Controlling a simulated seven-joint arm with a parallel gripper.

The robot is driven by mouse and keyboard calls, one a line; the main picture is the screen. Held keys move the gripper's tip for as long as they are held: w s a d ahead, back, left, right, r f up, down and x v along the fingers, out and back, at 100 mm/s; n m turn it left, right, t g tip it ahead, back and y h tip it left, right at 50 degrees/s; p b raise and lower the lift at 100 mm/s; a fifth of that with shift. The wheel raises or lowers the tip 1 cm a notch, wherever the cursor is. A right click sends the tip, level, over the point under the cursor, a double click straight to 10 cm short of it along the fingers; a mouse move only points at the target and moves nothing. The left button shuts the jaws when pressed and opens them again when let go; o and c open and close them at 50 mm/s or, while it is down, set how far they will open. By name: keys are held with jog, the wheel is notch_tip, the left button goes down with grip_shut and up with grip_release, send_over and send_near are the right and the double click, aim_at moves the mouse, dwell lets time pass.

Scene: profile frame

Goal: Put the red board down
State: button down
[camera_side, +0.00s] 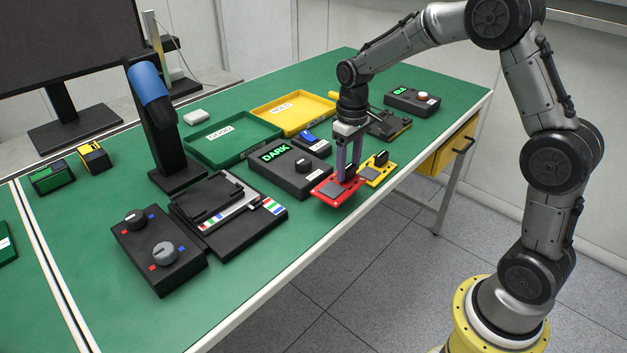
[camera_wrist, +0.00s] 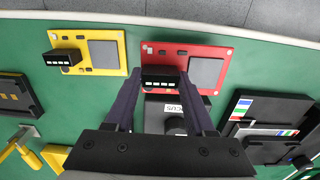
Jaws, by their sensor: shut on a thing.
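The red board (camera_side: 328,190) is near the front edge of the green table, and it also shows in the wrist view (camera_wrist: 180,52). It carries a grey square pad and a black block (camera_wrist: 161,78). My gripper (camera_side: 347,176) points down with its fingers on either side of the black block, shut on it. The red board looks about level, at or just above the table top; I cannot tell if it touches. A yellow board (camera_side: 372,174) with a similar block lies right beside it, on the right in the side view and on the left in the wrist view (camera_wrist: 84,50).
A black box reading DARK (camera_side: 297,178) stands just behind the red board. Green (camera_side: 228,158) and yellow (camera_side: 318,123) trays lie farther back. A black fixture (camera_side: 243,232) and knob box (camera_side: 160,268) are to the left. The table's front edge (camera_side: 325,232) is close.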

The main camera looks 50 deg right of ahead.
aim_at(348, 167)
notch_tip(348, 167, up, 15)
jog(key=w+d+f+m, duration=0.1)
jog(key=w+d+m, duration=0.1)
jog(key=d+m, duration=1.3)
jog(key=w+f+m, duration=0.1)
jog(key=w+f, duration=0.3)
jog(key=w+d+f+m, duration=0.1)
jog(key=w+f, duration=0.3)
jog(key=f, duration=0.1)
jog(key=w+f+m, duration=0.1)
jog(key=w+f, duration=0.3)
jog(key=w, duration=0.1)
jog(key=shift+d+f, duration=0.2)
jog(key=shift+f, duration=0.15)
jog(key=shift+w+f, duration=0.2)
jog(key=shift+f, duration=0.2)
jog(key=shift+d+f, duration=0.1)
jog(key=shift+f, duration=1.4)
jog(key=shift+f, duration=0.1)
